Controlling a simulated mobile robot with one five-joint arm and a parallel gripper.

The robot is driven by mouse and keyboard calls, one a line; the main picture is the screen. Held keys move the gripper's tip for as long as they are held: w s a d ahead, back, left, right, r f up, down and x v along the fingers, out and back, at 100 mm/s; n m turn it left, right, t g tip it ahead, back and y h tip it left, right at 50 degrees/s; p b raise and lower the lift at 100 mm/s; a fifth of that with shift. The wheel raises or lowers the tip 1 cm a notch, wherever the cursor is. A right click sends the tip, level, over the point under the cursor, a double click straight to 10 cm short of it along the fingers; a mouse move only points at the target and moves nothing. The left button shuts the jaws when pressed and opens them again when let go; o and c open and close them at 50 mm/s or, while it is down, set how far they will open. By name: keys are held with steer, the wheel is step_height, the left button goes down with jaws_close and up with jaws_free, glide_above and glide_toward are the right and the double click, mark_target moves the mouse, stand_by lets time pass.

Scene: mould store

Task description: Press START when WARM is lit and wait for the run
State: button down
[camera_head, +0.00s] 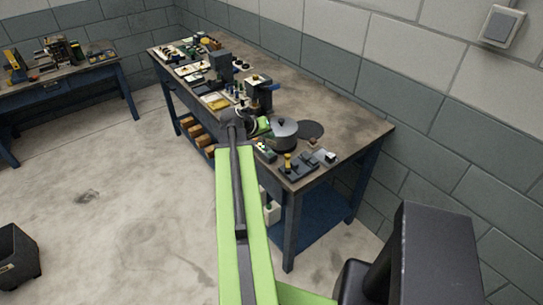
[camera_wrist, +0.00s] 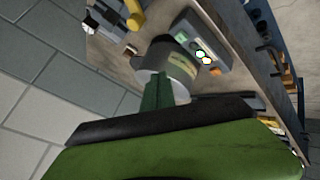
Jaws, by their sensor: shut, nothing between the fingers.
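A grey control box (camera_wrist: 204,40) lies on the bench, with a green button (camera_wrist: 182,37), two bright whitish lamps with green rims (camera_wrist: 203,56) and an orange round part (camera_wrist: 215,72). Its labels are too small to read, so I cannot tell which is START or WARM. In the head view a small box with lights (camera_head: 265,151) sits near the bench's front edge. My gripper (camera_wrist: 156,82) is shut and empty, in front of a grey pot-like cylinder (camera_wrist: 172,62) and to the left of the control box. In the head view my arm's end hides part of the bench.
The lidded grey pot (camera_head: 283,134) stands beside a dark round disc (camera_head: 309,130) on the workbench (camera_head: 345,125). Several tools crowd the bench's far part. A black bin (camera_head: 18,258) stands on open floor.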

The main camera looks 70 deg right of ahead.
steer(key=b, duration=0.4)
glide_above(268, 155)
steer(key=f, duration=0.5)
steer(key=shift+s+a+f, duration=0.1)
steer(key=shift+s+f, duration=0.15)
steer(key=shift+f, duration=0.05)
steer(key=shift+r, duration=0.1)
stand_by(0.9)
steer(key=shift+w+f+b, duration=0.1)
steer(key=shift+f+b, duration=0.3)
steer(key=shift+b, duration=0.1)
steer(key=shift+f+b, duration=0.5)
stand_by(0.5)
steer(key=shift+r, duration=0.1)
steer(key=shift+r+p, duration=0.85)
steer(key=shift+p, duration=0.1)
